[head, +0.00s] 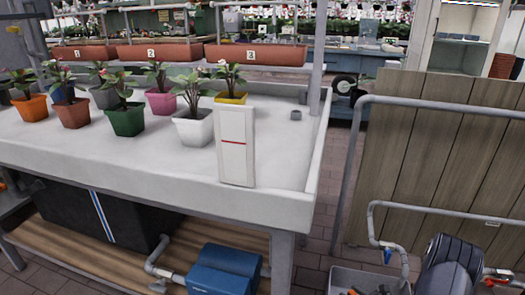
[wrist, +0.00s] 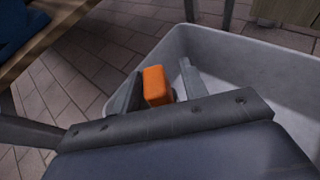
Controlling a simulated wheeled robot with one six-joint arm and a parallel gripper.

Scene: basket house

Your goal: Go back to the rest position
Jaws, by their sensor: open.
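My gripper (wrist: 160,88) is over the near left part of a grey bin in the wrist view, with its two grey fingers apart. An orange block (wrist: 156,86) shows between the fingers. I cannot tell whether it touches either finger or lies below them. In the head view a dark part of my arm is at the bottom right, beside the bin (head: 342,276). The fingertips cannot be made out there. The bin's pale rim and inner wall also show in the wrist view (wrist: 245,62).
A white bench (head: 95,150) with several potted plants and a white upright box (head: 235,147) stands at left. A blue box (head: 222,270) sits below it. Metal rails (head: 440,210) and a wooden panel (head: 440,160) are at right. Paved floor shows between bench and rails.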

